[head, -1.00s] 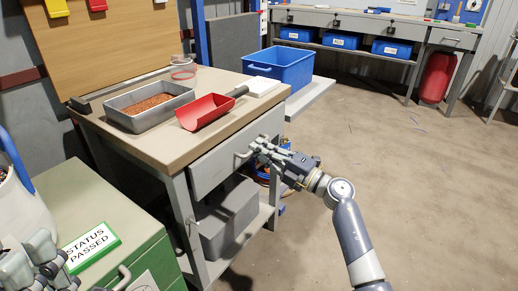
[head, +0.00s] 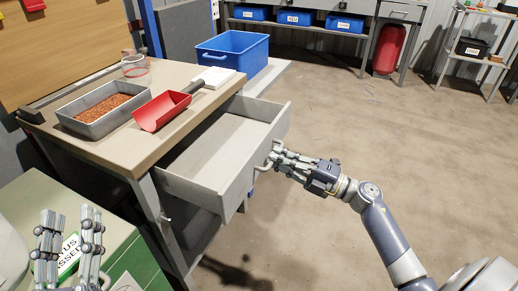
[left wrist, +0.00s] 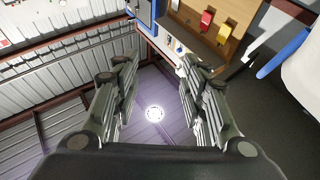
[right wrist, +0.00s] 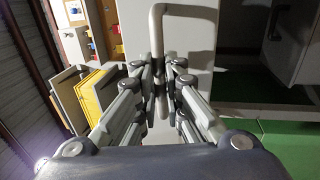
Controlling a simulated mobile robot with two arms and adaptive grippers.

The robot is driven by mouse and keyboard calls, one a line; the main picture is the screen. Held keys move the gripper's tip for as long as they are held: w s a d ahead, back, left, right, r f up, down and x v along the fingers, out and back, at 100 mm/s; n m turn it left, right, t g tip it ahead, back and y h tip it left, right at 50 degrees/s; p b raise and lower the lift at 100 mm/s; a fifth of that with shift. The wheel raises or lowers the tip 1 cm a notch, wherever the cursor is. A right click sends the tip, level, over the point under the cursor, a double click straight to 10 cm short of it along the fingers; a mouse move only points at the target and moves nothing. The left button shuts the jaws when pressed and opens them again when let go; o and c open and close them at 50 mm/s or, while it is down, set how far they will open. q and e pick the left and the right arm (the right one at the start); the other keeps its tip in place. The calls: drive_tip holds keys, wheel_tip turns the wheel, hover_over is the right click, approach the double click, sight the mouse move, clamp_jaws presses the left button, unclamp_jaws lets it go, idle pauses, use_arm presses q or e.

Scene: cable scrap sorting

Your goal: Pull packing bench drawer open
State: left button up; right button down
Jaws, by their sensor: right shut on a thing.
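The packing bench (head: 185,72) stands at the left of the head view. Its grey drawer (head: 240,165) is pulled well out, and its empty inside shows. My right gripper (head: 275,158) is shut on the drawer handle at the drawer front. In the right wrist view the handle (right wrist: 157,25) is a pale bar that runs down between the closed fingers (right wrist: 162,80). My left gripper (head: 68,240) is at the lower left of the head view, in front of the green cabinet. Its fingers are apart and empty in the left wrist view (left wrist: 158,85).
A tray of copper granules (head: 100,108), a red scoop (head: 160,110) and a clear container (head: 134,66) are on the bench top. A blue bin (head: 232,56) stands behind it. The green cabinet (head: 125,265) is at lower left. The floor (head: 340,110) right of the drawer is mostly clear.

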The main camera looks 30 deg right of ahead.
use_arm(q)
drive_tip(key=f+g, duration=0.1)
drive_tip(key=f, duration=0.1)
drive_tip(key=w+f+g+y+p, duration=0.1)
drive_tip(key=f+g, duration=0.1)
drive_tip(key=f, duration=0.1)
drive_tip(key=shift+w+a+f, duration=0.15)
drive_tip(key=shift+w, duration=0.05)
use_arm(e)
drive_tip(key=r+v, duration=0.1)
drive_tip(key=v, duration=0.7)
drive_tip(key=shift+r, duration=0.25)
drive_tip(key=shift+s+d, duration=0.1)
drive_tip(key=shift+s, duration=0.05)
drive_tip(key=c, duration=1.7)
unclamp_jaws()
drive_tip(key=v, duration=1.2)
